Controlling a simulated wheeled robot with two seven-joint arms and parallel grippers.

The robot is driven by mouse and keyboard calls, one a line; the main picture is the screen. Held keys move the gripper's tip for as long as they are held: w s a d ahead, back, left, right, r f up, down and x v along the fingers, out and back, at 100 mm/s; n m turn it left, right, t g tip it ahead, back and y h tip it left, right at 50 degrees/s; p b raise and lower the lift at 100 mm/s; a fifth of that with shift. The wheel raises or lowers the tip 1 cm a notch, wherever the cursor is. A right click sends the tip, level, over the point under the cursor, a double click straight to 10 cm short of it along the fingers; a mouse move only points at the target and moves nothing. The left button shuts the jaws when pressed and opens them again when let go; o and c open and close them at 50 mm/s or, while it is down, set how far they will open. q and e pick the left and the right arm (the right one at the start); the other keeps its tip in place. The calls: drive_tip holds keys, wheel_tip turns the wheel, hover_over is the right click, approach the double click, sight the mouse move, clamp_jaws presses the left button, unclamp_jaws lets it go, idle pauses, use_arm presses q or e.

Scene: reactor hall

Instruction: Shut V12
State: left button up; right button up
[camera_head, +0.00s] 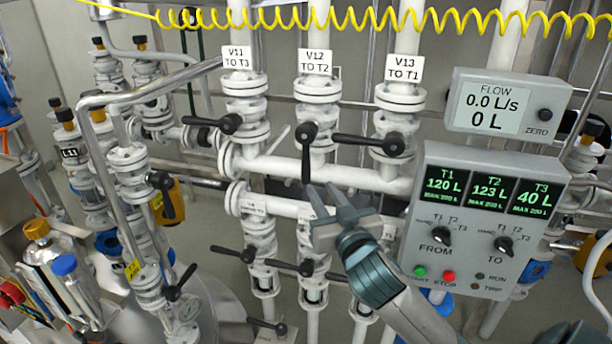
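The V12 valve has a black lever (307,152) below the label "V12 TO T2" (315,62). The lever hangs straight down, in line with its white vertical pipe. My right gripper (323,189) comes up from the lower right, its two grey fingers apart with a gap between the tips. The fingertips are close to the lower end of the lever; I cannot tell whether they touch it. Nothing shows held between them. My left gripper is not in view.
The V11 lever (212,122) and V13 lever (369,142) lie crosswise on either side. More black levers (290,267) sit below. A flow meter (507,106) reads 0.0 L/s and 0 L. The control panel (470,260) stands right of my forearm. A yellow coiled cable (350,20) hangs above.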

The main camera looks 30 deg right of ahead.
sight(307, 168)
drive_tip(key=p+x, duration=0.2)
drive_tip(key=x, duration=0.9)
drive_tip(key=shift+w+p, duration=0.15)
drive_tip(key=shift+p, duration=0.15)
drive_tip(key=shift+w+d, duration=0.2)
drive_tip(key=shift+w, duration=0.4)
clamp_jaws()
